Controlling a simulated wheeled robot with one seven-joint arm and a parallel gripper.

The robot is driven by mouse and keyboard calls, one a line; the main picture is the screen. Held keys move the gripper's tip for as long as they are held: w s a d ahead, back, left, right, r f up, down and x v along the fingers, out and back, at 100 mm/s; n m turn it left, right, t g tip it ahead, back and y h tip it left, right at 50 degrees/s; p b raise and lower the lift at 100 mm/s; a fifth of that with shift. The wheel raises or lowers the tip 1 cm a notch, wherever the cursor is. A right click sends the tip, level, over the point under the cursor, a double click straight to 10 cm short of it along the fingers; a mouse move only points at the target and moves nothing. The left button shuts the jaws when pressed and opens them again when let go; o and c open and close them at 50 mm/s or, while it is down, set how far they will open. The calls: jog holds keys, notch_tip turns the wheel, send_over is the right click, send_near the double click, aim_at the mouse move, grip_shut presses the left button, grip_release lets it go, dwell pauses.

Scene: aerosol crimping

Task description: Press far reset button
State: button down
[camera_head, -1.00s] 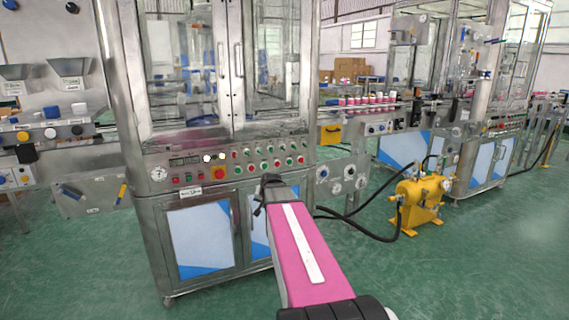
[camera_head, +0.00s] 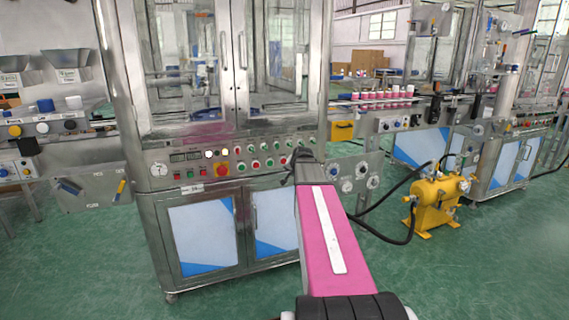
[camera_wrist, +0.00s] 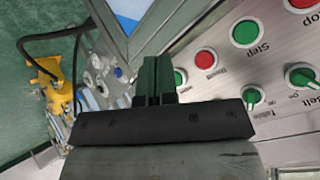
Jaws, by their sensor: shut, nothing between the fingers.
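My gripper (camera_head: 303,158) is in front of the right end of the button panel (camera_head: 205,173) on the near machine. In the wrist view its dark fingers (camera_wrist: 155,80) are closed together and hold nothing. Close beyond them are a red button (camera_wrist: 205,60) and a small green button (camera_wrist: 180,77), partly hidden by the fingers. A larger green button (camera_wrist: 246,33) has a label that seems to read "Step". I cannot make out a label reading "reset". Whether the fingertips touch the panel is unclear.
Green switches (camera_wrist: 251,97) and another red button (camera_wrist: 300,3) lie further right in the wrist view. A yellow pump unit (camera_head: 437,203) with black hoses (camera_head: 385,225) stands on the floor to the right. Gauges (camera_head: 360,178) sit right of the panel.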

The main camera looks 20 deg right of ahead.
aim_at(284, 161)
jog(key=shift+w, duration=0.15)
jog(key=w, duration=0.8)
jog(key=shift+w+a, duration=0.2)
jog(key=shift+w, duration=0.05)
jog(key=shift+w, duration=0.15)
dwell(1.8)
jog(key=shift+w, duration=0.25)
jog(key=shift+w, duration=0.4)
dwell(0.7)
jog(key=shift+s, duration=0.8)
